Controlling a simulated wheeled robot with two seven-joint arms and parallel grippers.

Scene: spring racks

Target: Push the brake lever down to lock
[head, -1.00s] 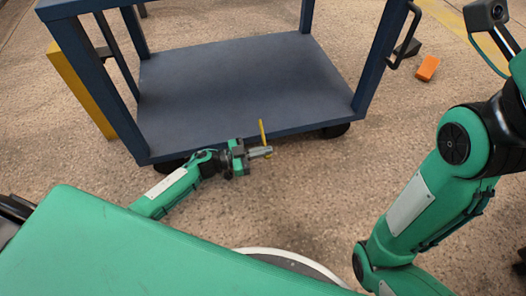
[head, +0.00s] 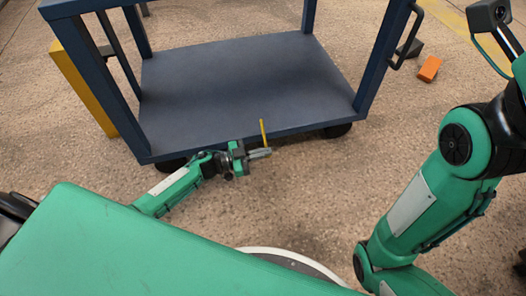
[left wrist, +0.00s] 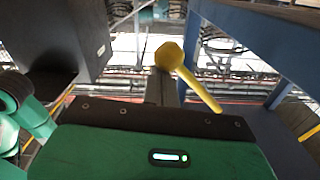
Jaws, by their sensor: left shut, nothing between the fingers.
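The yellow brake lever (head: 263,132) stands up at the near lower edge of the blue cart (head: 235,85), right of its middle. My left gripper (head: 262,153) is shut with nothing in it. Its fingertips are at the lower part of the lever in the head view, and they hide its lower end. The left wrist view shows the lever's yellow knob-like end (left wrist: 169,56) and shaft just beyond the fingers; I cannot tell whether they touch. My right arm is at the right of the head view, but its gripper jaws do not show.
Dark caster wheels (head: 336,130) sit under the cart's near edge. A yellow post (head: 80,85) stands at the cart's left. An orange block (head: 429,69) and a dark block (head: 410,48) lie on the floor at the right.

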